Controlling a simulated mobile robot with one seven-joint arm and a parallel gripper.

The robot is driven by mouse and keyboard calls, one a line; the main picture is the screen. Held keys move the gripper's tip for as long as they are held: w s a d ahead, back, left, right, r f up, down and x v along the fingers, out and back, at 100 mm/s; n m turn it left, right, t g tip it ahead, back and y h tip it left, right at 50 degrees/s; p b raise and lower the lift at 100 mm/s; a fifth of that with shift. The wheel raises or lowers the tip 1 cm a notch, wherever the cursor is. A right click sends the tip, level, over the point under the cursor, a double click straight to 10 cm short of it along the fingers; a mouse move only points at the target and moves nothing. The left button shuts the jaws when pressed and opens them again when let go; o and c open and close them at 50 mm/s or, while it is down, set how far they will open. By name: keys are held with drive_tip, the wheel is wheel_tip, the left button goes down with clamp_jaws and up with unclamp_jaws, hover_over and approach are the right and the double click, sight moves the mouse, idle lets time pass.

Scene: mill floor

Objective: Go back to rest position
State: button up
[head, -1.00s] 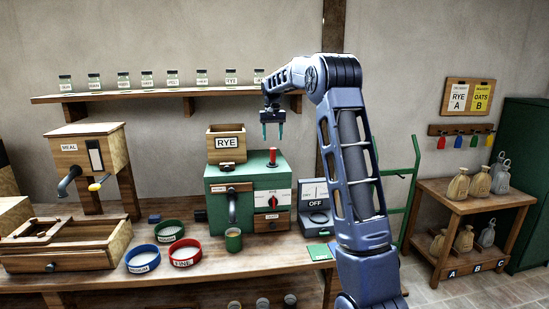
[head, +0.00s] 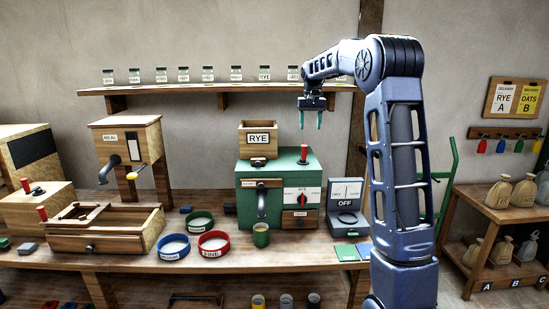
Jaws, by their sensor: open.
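My gripper (head: 312,119) hangs from my raised arm with its two teal fingers pointing down. It is open and empty, with a gap between the fingers. It appears above and to the right of the green mill (head: 278,207) that carries the wooden RYE hopper (head: 258,139), and just below the jar shelf in the picture. It touches nothing that I can see. My arm covers the right part of the scene behind it.
A wall shelf (head: 215,88) holds jars. A sack rack (head: 497,234) stands right.

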drive_tip(key=s+d+r+t, duration=0.1)
drive_tip(key=s+d, duration=0.2)
drive_tip(key=s, duration=1)
drive_tip(key=s+d+r+t, duration=0.1)
drive_tip(key=s+d, duration=0.2)
drive_tip(key=s, duration=0.9)
drive_tip(key=s+d+f+t, duration=0.1)
drive_tip(key=s+f, duration=0.4)
drive_tip(key=s, duration=0.5)
drive_tip(key=s+d+f+t, duration=0.1)
drive_tip(key=s+d+f, duration=0.1)
drive_tip(key=s+f, duration=0.4)
drive_tip(key=s, duration=0.5)
drive_tip(key=shift+f, duration=0.3)
